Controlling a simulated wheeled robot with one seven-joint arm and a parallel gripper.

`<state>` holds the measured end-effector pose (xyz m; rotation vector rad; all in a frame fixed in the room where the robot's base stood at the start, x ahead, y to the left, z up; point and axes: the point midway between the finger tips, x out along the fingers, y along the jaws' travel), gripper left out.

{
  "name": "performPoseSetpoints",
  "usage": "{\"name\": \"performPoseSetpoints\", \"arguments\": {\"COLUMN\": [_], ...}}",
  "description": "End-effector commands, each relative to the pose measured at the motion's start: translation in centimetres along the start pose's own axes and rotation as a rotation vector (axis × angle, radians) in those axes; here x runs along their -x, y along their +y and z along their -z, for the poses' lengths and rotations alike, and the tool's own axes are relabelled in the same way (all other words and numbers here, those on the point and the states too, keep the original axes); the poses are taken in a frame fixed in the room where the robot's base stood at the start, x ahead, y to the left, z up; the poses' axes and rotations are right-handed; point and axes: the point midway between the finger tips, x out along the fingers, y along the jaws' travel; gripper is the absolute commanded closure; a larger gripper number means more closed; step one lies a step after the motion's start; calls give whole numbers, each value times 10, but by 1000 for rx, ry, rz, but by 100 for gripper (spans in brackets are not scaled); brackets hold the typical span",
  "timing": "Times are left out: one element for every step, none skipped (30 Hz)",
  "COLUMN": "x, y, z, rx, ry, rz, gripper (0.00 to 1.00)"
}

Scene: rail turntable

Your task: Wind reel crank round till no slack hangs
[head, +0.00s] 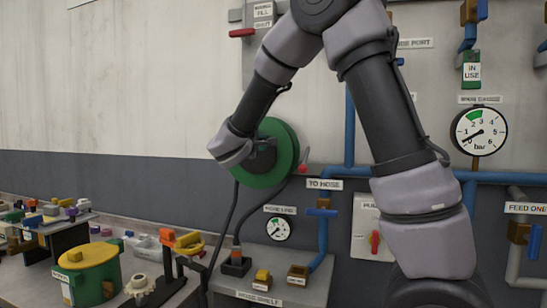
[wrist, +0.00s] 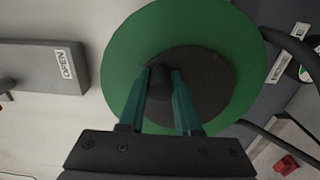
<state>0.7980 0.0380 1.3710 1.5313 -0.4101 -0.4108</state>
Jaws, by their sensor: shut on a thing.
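The green hose reel (head: 286,144) is on the wall, partly covered by my wrist in the head view. In the wrist view its green disc (wrist: 125,60) has a dark round hub (wrist: 215,85). My gripper (wrist: 162,88) has its two teal fingers shut on the dark crank knob (wrist: 160,75) in front of the hub. In the head view the fingers and knob are mostly hidden. A dark hose (head: 225,222) hangs below the reel. Two strands show, one running down past the shelf edge and one curving to a block on the shelf.
A shelf (head: 305,291) below the reel carries small valve blocks and a gauge (head: 278,229) hangs above it. A cluttered bench with a yellow-topped green drum (head: 88,275) is at the left. Blue pipes (head: 350,130) and a red switch (head: 375,242) are at the right.

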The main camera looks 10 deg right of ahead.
Motion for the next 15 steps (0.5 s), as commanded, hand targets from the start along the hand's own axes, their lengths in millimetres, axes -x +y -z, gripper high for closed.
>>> {"name": "performPoseSetpoints", "arguments": {"x": [0,0,0,0,0,0,0,0,0,0,0,0,0,0,0], "y": [3,4,5,6,7,8,8,8,8,8,8,8,8,8,8], "z": [3,4,6,7,8,9,10,10,10,10,9,9,9,9,10], "rx": [-3,-3,-3,-4,-4,-4,-3,-3,-3,-2,-2,-2,-2,-2,-2], "ry": [2,2,2,2,1,1,1,1,1,1,1,1,0,0,0], "rz": [-2,-2,-2,-2,-2,-2,-2,-2,-2,-2,-2,-1,-1,-1,-1], "gripper": [100,100,100,100,100,100,100,100,100,100,100,100,100,100,100]}}
